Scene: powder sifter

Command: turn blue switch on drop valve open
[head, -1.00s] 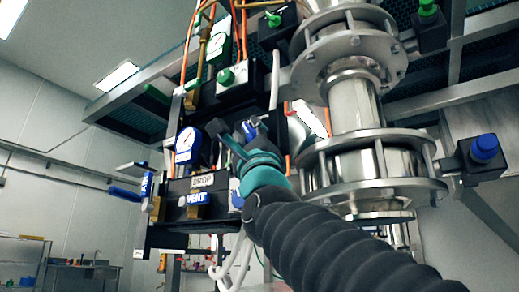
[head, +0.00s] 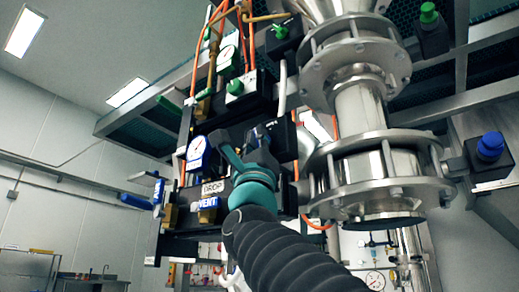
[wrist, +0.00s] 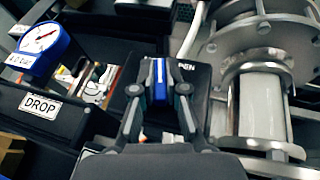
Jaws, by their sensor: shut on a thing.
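In the wrist view, the blue switch (wrist: 160,72) stands upright on a black valve box (wrist: 197,88). My gripper (wrist: 159,95) is shut on it, one finger on each side. Part of a white label reading "PEN" shows just right of the switch, its first letter covered. The DROP label (wrist: 40,106) is on the black panel to the left. In the head view, my gripper (head: 245,148) reaches up to the panel beside the steel column, and its wrist hides much of the box.
A blue-rimmed gauge (head: 198,151) sits left of my gripper. The flanged steel column (head: 375,160) stands close on the right. A green knob (head: 236,87) is above, and another blue knob (head: 490,146) is at the far right. Orange tubes run around the panel.

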